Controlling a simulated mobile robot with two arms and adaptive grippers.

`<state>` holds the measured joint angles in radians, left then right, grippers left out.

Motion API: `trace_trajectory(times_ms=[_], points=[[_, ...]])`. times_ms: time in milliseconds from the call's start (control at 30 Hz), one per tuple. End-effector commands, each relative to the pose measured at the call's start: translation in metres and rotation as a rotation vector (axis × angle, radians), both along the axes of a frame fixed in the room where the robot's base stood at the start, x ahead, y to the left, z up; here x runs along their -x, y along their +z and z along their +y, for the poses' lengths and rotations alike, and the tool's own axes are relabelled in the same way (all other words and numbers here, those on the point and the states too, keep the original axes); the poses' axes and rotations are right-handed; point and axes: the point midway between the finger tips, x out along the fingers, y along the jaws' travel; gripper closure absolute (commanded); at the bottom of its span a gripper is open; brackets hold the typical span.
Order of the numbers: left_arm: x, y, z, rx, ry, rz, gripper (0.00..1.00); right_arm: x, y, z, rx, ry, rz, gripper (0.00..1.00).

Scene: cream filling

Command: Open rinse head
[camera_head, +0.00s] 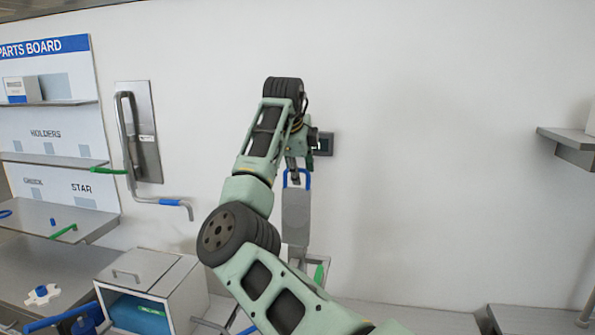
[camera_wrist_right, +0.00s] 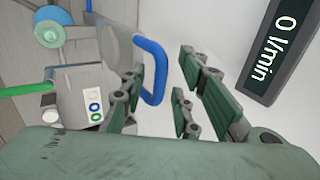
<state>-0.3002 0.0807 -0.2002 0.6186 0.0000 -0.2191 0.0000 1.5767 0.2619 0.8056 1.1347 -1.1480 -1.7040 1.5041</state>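A blue loop handle (camera_head: 306,179) sits on top of a grey upright part (camera_head: 296,213) at the wall; I cannot tell for sure whether this is the rinse head. My right gripper (camera_head: 294,172) reaches down to the handle from above, partly hidden by my arm. In the right wrist view the blue handle (camera_wrist_right: 157,72) shows between the spread fingers of the right gripper (camera_wrist_right: 165,90), nearer the left finger. The gripper is open, with a gap to the right finger; contact on the left is unclear. My left gripper is not in view.
A dark wall display (camera_head: 325,144) stands beside the gripper; in the wrist view the display (camera_wrist_right: 283,50) reads 0 l/min. The right wall is mostly clear.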

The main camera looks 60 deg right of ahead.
Motion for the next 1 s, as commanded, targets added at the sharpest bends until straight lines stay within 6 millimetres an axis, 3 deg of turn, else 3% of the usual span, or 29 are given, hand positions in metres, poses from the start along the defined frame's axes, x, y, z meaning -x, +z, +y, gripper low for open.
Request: trace_trajectory(times_ms=[167, 600, 800, 1000], points=[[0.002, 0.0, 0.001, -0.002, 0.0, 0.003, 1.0, 0.002, 0.012, 0.006, 0.003, 0.0, -0.001, 0.71], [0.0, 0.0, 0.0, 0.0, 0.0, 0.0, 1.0, 0.02, 0.086, 0.048, 0.001, 0.0, -0.002, 0.71], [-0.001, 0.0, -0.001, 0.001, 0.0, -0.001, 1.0, 0.023, 0.101, 0.057, 0.0, 0.001, 0.0, 0.71], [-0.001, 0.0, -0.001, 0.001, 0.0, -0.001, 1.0, 0.023, 0.102, 0.058, 0.0, 0.001, 0.0, 0.71]])
